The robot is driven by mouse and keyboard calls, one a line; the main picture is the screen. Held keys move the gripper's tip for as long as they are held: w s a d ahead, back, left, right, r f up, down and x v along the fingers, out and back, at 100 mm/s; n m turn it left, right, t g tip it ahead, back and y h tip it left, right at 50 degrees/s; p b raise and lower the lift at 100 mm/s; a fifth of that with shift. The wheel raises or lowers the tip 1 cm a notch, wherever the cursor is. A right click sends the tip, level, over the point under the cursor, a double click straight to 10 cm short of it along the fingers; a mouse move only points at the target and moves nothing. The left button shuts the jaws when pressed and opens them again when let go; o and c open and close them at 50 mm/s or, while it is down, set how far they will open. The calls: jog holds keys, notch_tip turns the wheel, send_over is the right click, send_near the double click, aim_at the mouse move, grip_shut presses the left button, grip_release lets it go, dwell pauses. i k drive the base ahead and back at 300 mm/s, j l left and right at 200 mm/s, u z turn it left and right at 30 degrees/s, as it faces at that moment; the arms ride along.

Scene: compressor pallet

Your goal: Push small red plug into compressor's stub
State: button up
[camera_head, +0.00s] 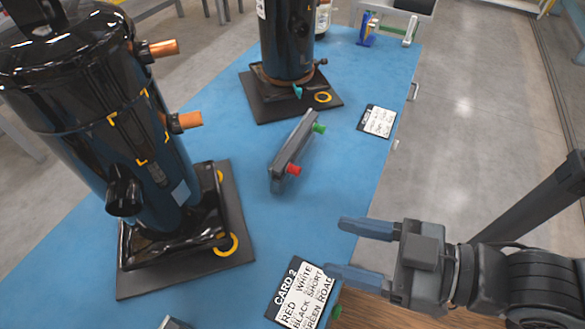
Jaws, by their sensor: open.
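The small red plug (293,169) sits at the near end of a dark grey holder (292,147) on the blue table. The large black compressor (100,120) stands upright at the left on a dark base plate. Two copper stubs stick out of its right side, an upper stub (163,48) and a lower stub (187,121). My gripper (352,252) is at the lower right, open and empty, with its blue-grey fingers pointing left. It is apart from the red plug, to its right and nearer the camera. The near finger lies over part of a card.
A green plug (319,128) sits at the holder's far end. A second black compressor (287,40) stands behind on its own plate. A printed card (301,296) lies at the near table edge, another (377,121) farther back. The blue table (345,180) is clear right of the holder.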

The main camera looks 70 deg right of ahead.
aim_at(291, 169)
jog(key=k+l+u, duration=0.3)
jog(key=k+u, duration=0.15)
jog(key=k+l+u, duration=0.1)
jog(key=k+u, duration=0.35)
jog(key=k, duration=0.05)
